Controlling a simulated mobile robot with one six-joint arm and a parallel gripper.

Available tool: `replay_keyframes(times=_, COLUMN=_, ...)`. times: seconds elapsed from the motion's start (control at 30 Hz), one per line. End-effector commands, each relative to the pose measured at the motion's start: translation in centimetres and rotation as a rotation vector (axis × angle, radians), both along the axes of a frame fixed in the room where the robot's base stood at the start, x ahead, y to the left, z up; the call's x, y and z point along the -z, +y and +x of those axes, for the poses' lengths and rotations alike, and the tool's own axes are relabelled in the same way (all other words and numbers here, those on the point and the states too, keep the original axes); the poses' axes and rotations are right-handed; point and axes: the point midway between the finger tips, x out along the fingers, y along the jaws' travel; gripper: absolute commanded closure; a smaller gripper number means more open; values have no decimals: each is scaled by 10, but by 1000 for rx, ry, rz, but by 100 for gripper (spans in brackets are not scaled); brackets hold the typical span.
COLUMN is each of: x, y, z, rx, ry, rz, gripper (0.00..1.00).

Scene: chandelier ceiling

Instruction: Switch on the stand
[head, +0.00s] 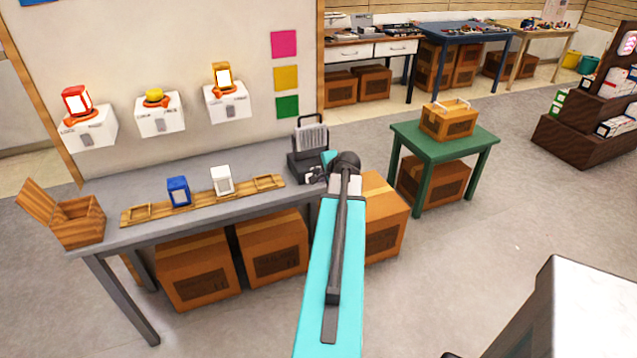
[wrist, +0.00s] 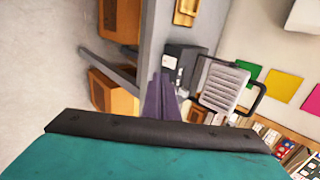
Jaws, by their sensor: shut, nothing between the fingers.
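The stand (head: 311,138) is at the right end of the grey table. It has a dark box base and an upright pale ribbed panel in a black frame. In the wrist view its ribbed panel (wrist: 224,88) is right of centre, with the dark base to its upper left and a small white patch on the base. I cannot tell whether the panel is lit. My gripper (head: 318,176) is close to the front of the base. In the wrist view my gripper (wrist: 162,82) shows purple fingers, shut and empty, pointing beside the base. I cannot tell if they touch it.
The grey table (head: 130,237) carries an open wooden box (head: 78,222) and a wooden rack (head: 200,197) with a blue and a white block. Cardboard boxes (head: 273,247) stand underneath. A green table (head: 437,147) is to the right. Floor in front is clear.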

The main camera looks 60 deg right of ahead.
Motion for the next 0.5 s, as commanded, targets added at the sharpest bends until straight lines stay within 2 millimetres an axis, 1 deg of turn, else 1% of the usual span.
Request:
replay_keyframes(times=0.2, x=-9, y=6, z=-7, rx=-1, ry=1, rz=0, gripper=100)
replay_keyframes(times=0.5, x=-10, y=6, z=-7, rx=-1, ry=1, rz=1, gripper=100)
